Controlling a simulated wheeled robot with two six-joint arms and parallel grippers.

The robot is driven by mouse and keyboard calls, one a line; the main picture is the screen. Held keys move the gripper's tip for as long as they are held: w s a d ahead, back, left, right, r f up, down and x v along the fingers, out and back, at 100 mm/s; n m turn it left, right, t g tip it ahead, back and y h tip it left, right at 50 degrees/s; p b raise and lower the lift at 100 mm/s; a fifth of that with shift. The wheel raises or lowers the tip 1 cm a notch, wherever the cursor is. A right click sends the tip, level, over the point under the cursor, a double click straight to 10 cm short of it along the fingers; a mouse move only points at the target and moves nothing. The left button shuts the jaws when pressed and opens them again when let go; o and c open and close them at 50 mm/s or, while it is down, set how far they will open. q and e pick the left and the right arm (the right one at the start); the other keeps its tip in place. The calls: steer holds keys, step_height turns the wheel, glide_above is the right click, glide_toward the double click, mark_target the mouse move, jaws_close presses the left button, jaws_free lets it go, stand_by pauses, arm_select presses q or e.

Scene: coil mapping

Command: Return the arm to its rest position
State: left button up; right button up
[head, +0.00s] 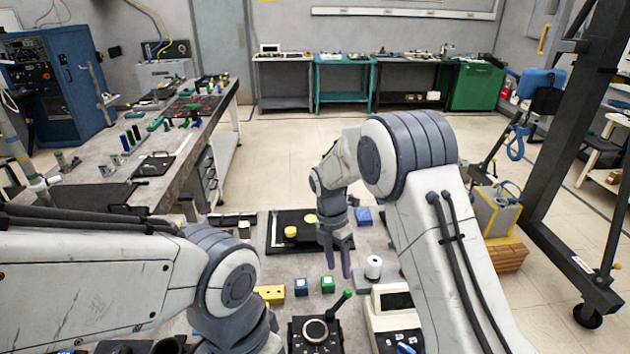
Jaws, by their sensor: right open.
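My right gripper (341,262) points down over the work table in the middle of the view, with its two fingers apart and nothing between them. It hangs at the front right of a black tray (273,238) that bears yellow round pieces (291,232). My left arm comes in from the left and bends down at the lower left. Its gripper is not in view.
A black hoist frame (568,160) stands right. Open floor lies beyond.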

steer(key=s+a+r+m+t+y, duration=0.1)
steer(key=s+a+r+m, duration=0.1)
steer(key=s+r+m, duration=0.35)
steer(key=s+a+r+m, duration=0.3)
steer(key=s, duration=0.6)
steer(key=s+a+r+m+t+y, duration=0.1)
steer(key=s+a+r+m, duration=0.1)
steer(key=s+r+m, duration=0.35)
steer(key=s+d+f+m, duration=0.1)
steer(key=s+m, duration=0.3)
steer(key=s, duration=0.5)
steer(key=shift+s+d+f, duration=0.3)
steer(key=shift+s+f, duration=0.1)
